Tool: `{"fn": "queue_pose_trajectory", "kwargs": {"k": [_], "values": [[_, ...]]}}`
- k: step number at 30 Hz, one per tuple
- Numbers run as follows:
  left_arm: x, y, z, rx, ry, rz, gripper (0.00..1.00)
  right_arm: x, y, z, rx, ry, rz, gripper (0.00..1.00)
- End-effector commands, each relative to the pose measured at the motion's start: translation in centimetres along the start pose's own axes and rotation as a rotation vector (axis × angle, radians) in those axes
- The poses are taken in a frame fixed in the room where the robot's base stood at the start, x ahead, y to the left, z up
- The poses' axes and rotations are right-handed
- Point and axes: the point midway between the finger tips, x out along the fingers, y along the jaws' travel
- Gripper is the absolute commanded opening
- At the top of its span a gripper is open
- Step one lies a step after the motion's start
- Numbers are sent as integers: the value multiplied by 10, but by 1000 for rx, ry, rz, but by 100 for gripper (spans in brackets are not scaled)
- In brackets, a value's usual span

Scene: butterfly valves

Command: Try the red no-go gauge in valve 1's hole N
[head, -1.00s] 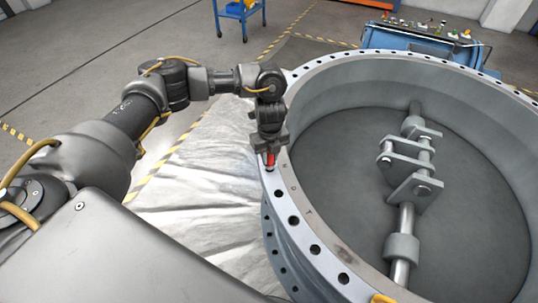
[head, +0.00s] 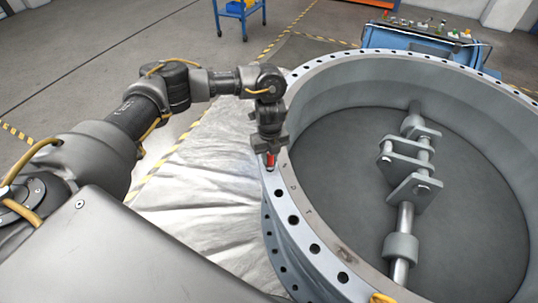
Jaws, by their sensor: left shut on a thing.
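The large grey valve (head: 345,262) stands at the right, with a flange full of dark bolt holes and a disc with shaft and brackets inside. My left gripper (head: 269,149) is over the left part of the flange, pointing down. It is shut on the red gauge (head: 270,161), which shows as a short red piece below the fingers, upright at the flange. I cannot tell whether the gauge's tip is inside a hole or just above it. My right gripper is not in view.
A blue bench (head: 425,42) with small items stands behind the valve. A blue cart (head: 240,12) is at the back. A crumpled pale sheet (head: 190,215) lies on the floor left of the valve. A yellow part (head: 383,298) shows at the bottom edge.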

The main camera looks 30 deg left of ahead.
Motion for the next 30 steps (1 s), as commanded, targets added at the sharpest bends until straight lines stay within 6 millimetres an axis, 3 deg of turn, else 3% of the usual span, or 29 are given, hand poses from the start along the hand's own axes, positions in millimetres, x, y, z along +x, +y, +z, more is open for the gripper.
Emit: {"fn": "queue_pose_trajectory", "kwargs": {"k": [30], "values": [[6,-1,0,1,-1,-1,0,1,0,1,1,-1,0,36]]}}
